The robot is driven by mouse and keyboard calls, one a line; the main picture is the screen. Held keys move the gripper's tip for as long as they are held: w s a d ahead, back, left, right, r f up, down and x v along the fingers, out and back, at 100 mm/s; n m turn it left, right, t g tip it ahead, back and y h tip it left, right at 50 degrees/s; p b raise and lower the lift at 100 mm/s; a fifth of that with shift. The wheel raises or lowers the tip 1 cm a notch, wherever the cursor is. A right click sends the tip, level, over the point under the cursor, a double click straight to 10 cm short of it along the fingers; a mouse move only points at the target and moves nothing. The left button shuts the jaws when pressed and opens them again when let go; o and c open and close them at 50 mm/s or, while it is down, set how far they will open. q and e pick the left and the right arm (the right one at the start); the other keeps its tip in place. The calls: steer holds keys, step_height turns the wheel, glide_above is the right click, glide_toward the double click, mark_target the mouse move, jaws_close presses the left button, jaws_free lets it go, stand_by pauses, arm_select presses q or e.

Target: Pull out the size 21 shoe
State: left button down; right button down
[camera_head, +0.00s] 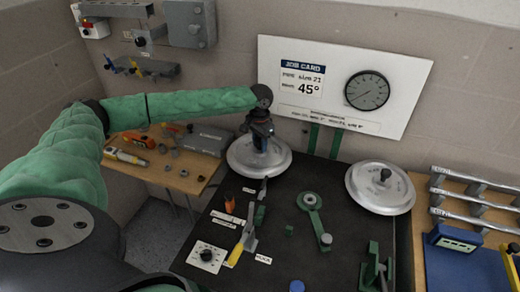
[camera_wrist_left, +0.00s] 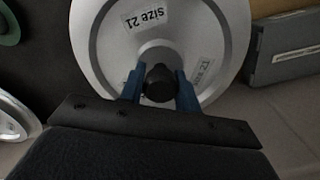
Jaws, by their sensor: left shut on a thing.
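The size 21 shoe (camera_head: 246,163) is a round silver disc with a black knob in its middle. It is at the back left corner of the black bench top. In the left wrist view its face (camera_wrist_left: 110,45) fills the upper middle, and a label reads "Size 21". My left gripper (camera_head: 261,133) is above the disc from behind. Its blue fingers (camera_wrist_left: 158,92) are shut on the black knob. I cannot tell whether the disc touches the bench. My right gripper is not in view.
A second silver disc (camera_head: 395,193) lies at the bench's right back. A green lever (camera_head: 309,205), a yellow-handled lever (camera_head: 243,247) and a dial box (camera_head: 207,256) stand on the black bench (camera_head: 290,262). A job card board (camera_head: 330,85) reads size 21, 45°. A wooden side table (camera_head: 190,182) holds tools.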

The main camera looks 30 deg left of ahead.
arm_select(q)
steer(key=c, duration=0.9)
jaws_free()
steer(key=shift+r, duration=0.1)
steer(key=shift+r+p, duration=2.5)
steer(key=shift+p, duration=0.05)
